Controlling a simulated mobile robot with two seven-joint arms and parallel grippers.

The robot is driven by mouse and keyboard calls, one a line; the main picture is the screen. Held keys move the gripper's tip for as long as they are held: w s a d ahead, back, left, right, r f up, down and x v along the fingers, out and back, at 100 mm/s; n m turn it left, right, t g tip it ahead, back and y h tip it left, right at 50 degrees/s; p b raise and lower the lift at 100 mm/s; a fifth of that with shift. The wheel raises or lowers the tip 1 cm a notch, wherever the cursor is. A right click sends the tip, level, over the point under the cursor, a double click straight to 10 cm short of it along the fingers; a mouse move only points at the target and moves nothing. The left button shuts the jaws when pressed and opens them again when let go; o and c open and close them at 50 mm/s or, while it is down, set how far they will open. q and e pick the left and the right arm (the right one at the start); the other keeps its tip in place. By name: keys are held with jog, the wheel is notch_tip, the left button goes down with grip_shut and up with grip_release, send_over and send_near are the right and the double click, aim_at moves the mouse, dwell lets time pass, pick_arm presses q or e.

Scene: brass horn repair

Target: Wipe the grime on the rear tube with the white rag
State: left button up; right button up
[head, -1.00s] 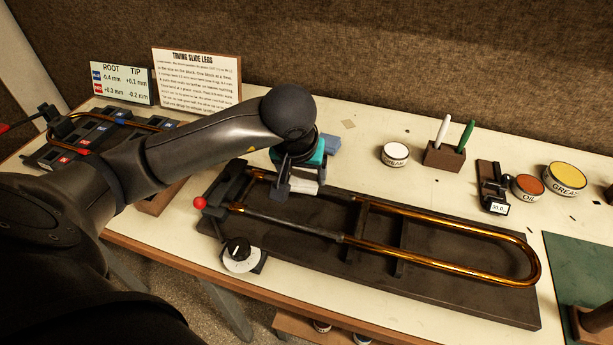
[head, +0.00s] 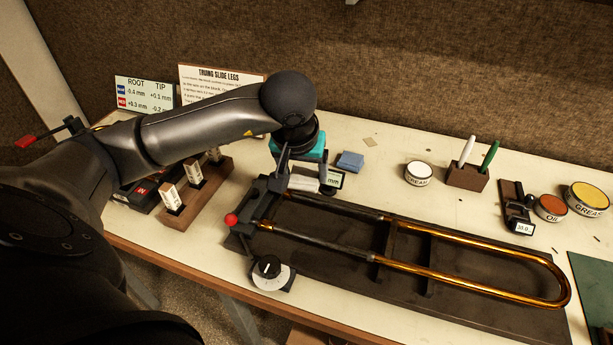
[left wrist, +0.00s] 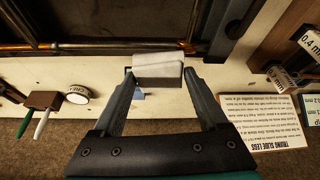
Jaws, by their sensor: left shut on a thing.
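My left gripper (head: 293,172) is shut on the white rag (head: 304,183), a small folded pad. In the left wrist view the rag (left wrist: 158,66) sits between the two fingertips. The gripper is over the back left of the brass slide, close to the left end of its rear tube (head: 455,237). I cannot tell whether the rag touches the tube. The arm and rag hide the tube's left end, and grime there is not clear. The front tube (head: 325,243) has a dull grey stretch at its left. My right gripper is out of view.
The slide lies on a dark fixture board (head: 480,305) with a red-knobbed clamp (head: 231,220) and a dial (head: 270,272). A blue block (head: 350,161) and cream tin (head: 418,173) stand behind. A wooden rack (head: 205,195) is left.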

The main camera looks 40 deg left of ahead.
pick_arm(q)
jog(key=shift+r+p, duration=1.15)
jog(key=shift+r, duration=0.95)
jog(key=shift+w, duration=0.1)
